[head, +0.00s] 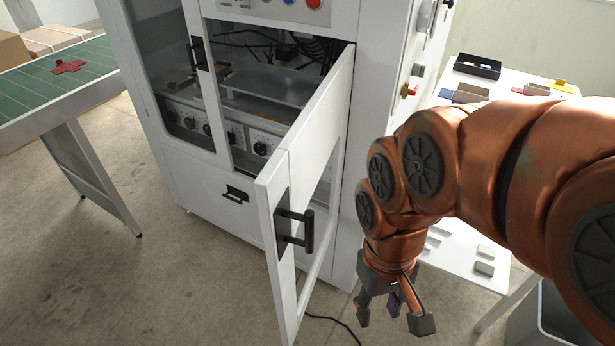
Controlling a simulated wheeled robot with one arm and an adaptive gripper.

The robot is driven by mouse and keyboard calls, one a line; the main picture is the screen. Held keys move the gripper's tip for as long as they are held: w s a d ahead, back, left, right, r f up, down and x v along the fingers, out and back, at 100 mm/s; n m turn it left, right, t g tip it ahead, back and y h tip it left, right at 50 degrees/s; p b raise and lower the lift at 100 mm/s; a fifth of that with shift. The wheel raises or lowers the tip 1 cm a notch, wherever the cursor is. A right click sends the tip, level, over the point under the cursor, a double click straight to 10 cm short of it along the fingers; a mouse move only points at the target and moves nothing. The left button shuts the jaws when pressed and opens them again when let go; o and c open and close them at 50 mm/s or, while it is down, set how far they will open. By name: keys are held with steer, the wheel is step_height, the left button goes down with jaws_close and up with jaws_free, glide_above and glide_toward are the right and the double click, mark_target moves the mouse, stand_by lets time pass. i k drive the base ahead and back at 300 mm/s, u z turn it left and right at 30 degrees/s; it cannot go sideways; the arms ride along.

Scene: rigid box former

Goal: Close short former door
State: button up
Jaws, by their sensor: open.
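The short former door (272,228) is a white framed door with a black handle (295,230). It stands wide open, swung out towards me from the right side of the white former cabinet (188,170). The opening behind it shows a shelf, cables and dials inside. My gripper (396,326) hangs pointing down to the right of the door, on its outer side. Its fingers are spread and empty, apart from the door as far as I can see.
A white table (495,208) with small boxes and blocks stands at the right, behind my arm. A green-topped table (60,85) with a red cross-shaped piece (69,67) is at the left. A black cable (335,319) lies on the floor.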

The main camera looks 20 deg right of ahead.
mark_target(283, 188)
steer(key=i, duration=0.25)
steer(key=k, duration=1.65)
steer(key=u, duration=1.25)
steer(key=i, duration=1)
steer(key=z, duration=0.75)
